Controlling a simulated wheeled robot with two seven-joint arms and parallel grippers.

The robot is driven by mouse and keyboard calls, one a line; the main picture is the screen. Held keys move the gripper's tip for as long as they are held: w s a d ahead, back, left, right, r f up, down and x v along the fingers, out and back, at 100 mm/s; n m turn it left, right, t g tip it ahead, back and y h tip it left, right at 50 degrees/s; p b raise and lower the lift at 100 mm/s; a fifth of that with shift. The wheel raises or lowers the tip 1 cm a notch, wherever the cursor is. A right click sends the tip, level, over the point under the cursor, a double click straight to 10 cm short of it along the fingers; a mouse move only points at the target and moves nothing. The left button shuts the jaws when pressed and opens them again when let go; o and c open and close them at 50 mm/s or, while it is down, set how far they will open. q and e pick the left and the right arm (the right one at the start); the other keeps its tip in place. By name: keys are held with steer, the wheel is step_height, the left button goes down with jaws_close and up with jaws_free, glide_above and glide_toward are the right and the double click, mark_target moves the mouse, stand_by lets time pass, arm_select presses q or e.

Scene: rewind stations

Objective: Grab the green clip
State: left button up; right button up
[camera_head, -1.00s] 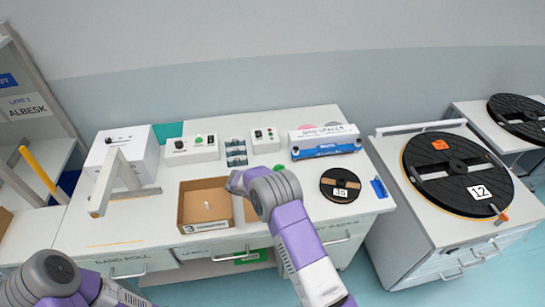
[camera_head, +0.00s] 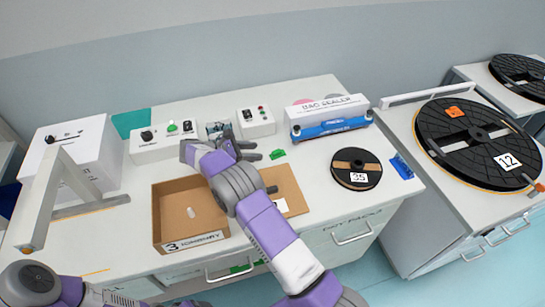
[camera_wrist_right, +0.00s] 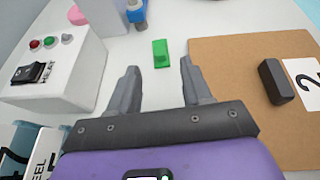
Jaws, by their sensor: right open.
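The green clip (camera_head: 277,154) lies on the white bench top, left of the black reel and in front of the bag sealer. In the right wrist view the green clip (camera_wrist_right: 160,53) lies just beyond my fingertips, roughly centred between them. My right gripper (camera_head: 258,151) is open and empty, its fingers pointing toward the clip from the left; the fingers (camera_wrist_right: 160,69) show apart in the wrist view. They do not touch the clip. My left gripper is out of view; only part of that arm shows at bottom left.
A brown board (camera_head: 288,185) with a black block lies in front of the clip. An open cardboard box (camera_head: 166,222) stands left of it. A control box (camera_head: 256,122) and blue sealer (camera_head: 330,127) stand behind. The black reel (camera_head: 357,168) is to the right.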

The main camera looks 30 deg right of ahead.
mark_target(273, 153)
steer(key=shift+w+d+f, duration=0.1)
steer(key=shift+d+f, duration=0.05)
steer(key=shift+f, duration=0.05)
steer(key=shift+d+f, duration=0.15)
steer(key=shift+d, duration=0.2)
steer(key=shift+b+x, duration=0.35)
steer(key=shift+x, duration=0.5)
steer(key=x, duration=0.2)
steer(key=b+x, duration=0.1)
steer(key=x, duration=0.1)
steer(key=shift+d+f+b, duration=0.2)
steer(key=shift+f+b, duration=0.1)
steer(key=shift+f, duration=0.15)
jaws_close()
